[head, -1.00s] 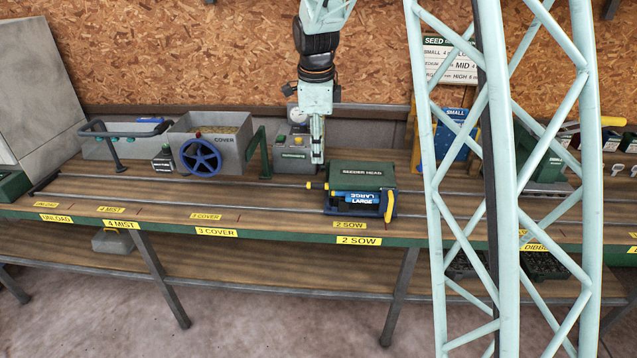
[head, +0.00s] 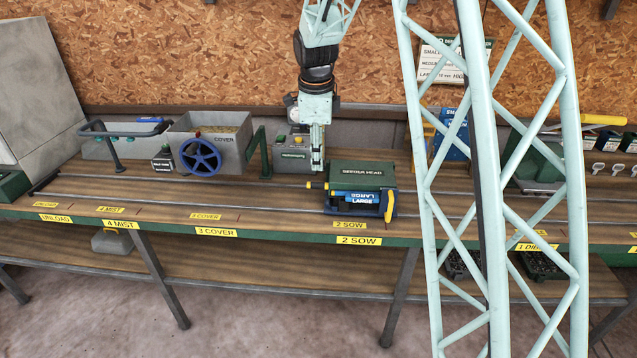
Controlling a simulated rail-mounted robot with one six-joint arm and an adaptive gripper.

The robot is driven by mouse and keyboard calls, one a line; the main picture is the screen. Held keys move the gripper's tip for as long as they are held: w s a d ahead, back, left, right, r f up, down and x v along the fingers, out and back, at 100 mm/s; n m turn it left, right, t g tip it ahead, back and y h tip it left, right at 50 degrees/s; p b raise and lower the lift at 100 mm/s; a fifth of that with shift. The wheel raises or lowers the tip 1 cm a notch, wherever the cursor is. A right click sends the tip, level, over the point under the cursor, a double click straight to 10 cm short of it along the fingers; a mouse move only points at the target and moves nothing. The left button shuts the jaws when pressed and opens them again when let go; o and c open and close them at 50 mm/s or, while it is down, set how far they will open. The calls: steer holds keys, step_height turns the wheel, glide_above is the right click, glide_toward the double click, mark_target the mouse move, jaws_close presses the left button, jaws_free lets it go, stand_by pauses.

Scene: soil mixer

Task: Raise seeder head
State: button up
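The seeder head (head: 362,175) is a dark green box with white lettering on its top. It sits over the rails at the 2 SOW mark. A blue LARGE plate (head: 360,197) is on its front. My gripper (head: 318,168) points down just behind and left of the seeder head, apart from the yellow knob as far as I can see. Its fingers are small and seen edge-on, so I cannot tell if they are open.
A grey COVER hopper (head: 215,145) with a blue handwheel (head: 200,155) stands at the left. A grey box with a green label (head: 293,155) is behind my gripper. My pale lattice column blocks the bench to the right of the seeder head.

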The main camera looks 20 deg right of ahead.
mark_target(318, 184)
steer(key=f, duration=0.3)
steer(key=w+f+b, duration=0.1)
steer(key=f, duration=0.3)
steer(key=w+d+f, duration=0.1)
steer(key=f, duration=0.2)
steer(key=shift+f+b, duration=0.35)
jaws_close()
